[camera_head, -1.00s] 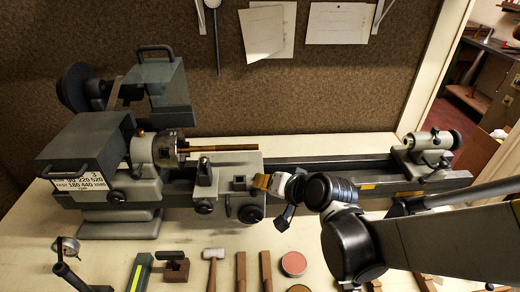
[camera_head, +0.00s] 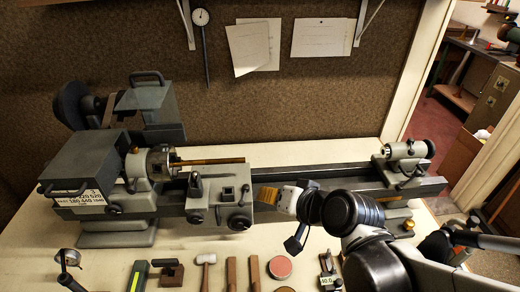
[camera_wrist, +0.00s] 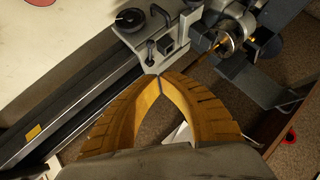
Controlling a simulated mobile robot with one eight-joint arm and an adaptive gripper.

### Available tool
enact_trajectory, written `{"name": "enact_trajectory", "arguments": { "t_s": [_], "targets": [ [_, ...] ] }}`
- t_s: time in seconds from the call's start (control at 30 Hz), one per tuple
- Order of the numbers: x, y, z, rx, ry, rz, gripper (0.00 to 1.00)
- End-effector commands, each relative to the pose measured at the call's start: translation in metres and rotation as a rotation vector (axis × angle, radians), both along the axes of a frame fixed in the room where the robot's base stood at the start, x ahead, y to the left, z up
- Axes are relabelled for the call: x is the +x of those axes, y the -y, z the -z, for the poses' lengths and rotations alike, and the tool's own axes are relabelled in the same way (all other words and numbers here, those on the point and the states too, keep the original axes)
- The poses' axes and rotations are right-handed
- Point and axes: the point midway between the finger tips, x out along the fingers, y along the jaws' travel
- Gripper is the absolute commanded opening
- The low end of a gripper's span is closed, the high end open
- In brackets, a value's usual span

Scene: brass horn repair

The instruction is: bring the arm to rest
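My gripper (camera_head: 268,195) hangs over the lathe bed, just right of the carriage (camera_head: 238,212), with my arm reaching in from the lower right. In the wrist view my gripper (camera_wrist: 160,78) has two yellow-brown ribbed fingers whose tips meet, with nothing visible between them. The tips overlap the edge of the carriage (camera_wrist: 145,42) in that picture; I cannot tell the gap below them.
A grey lathe (camera_head: 90,150) holds a brass rod (camera_head: 215,161) in its chuck (camera_head: 160,163). The tailstock (camera_head: 405,160) stands at the bed's right end. A mallet (camera_head: 206,259), a round red tin (camera_head: 280,267) and other tools lie along the bench front.

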Motion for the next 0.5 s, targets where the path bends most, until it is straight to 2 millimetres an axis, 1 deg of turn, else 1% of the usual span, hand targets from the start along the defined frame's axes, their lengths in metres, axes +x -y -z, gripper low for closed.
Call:
{"name": "enact_trajectory", "arguments": {
  "t_s": [0.37,0.47,0.5],
  "targets": [
    [0.0,0.0,0.001,-0.001,0.0,0.0,0.0],
    [-0.002,0.007,0.007,-0.031,-0.003,0.002,0.0],
    [-0.004,0.014,0.012,-0.061,-0.006,0.003,0.0]
  ]
}}
